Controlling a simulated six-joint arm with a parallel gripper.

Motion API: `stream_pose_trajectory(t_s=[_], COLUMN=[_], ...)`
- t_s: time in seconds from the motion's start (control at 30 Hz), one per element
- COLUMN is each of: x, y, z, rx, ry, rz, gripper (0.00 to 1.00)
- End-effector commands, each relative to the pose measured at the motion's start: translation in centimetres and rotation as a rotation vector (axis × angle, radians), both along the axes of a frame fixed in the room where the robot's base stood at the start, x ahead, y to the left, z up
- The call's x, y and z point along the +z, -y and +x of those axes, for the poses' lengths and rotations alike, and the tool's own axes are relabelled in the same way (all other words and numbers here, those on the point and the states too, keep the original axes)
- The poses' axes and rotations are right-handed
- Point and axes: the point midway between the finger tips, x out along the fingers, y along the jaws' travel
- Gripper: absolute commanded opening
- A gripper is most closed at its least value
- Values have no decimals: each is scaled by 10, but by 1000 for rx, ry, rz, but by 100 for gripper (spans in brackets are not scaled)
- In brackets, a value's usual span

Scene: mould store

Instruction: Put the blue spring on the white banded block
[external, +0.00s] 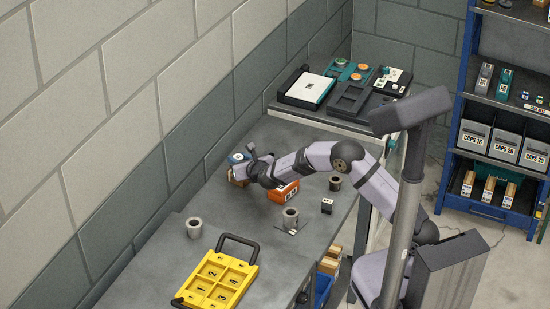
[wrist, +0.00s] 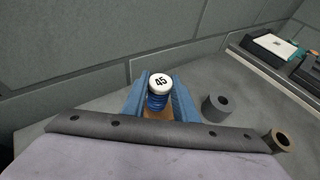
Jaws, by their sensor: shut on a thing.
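The blue spring (wrist: 157,102) shows in the wrist view as blue coils under a round white top marked 45. It stands between the blue jaws of my gripper (wrist: 160,98), which are shut on it. A tan surface shows just below it. In the external view my gripper (external: 246,165) is at the far left of the bench, by the wall, and the blue and white spring (external: 236,158) shows there.
An orange labelled box (external: 284,194) lies close under my arm. A yellow numbered tray (external: 217,281) is at the front. Dark trays (external: 352,99) fill the back table.

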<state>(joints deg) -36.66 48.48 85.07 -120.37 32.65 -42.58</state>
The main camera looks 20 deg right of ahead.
Motion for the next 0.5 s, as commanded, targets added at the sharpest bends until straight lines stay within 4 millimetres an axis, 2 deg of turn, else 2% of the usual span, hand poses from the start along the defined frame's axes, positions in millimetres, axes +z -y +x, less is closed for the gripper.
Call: stream_pose_trajectory(t_s=[0.27,0.3,0.37,0.5], x=[-4,-3,-3,-3], y=[0,0,0,0], z=[0,0,0,0], rx=[0,0,0,0], ry=[1,0,0,0], rz=[1,1,1,0], gripper=[3,31,45,45])
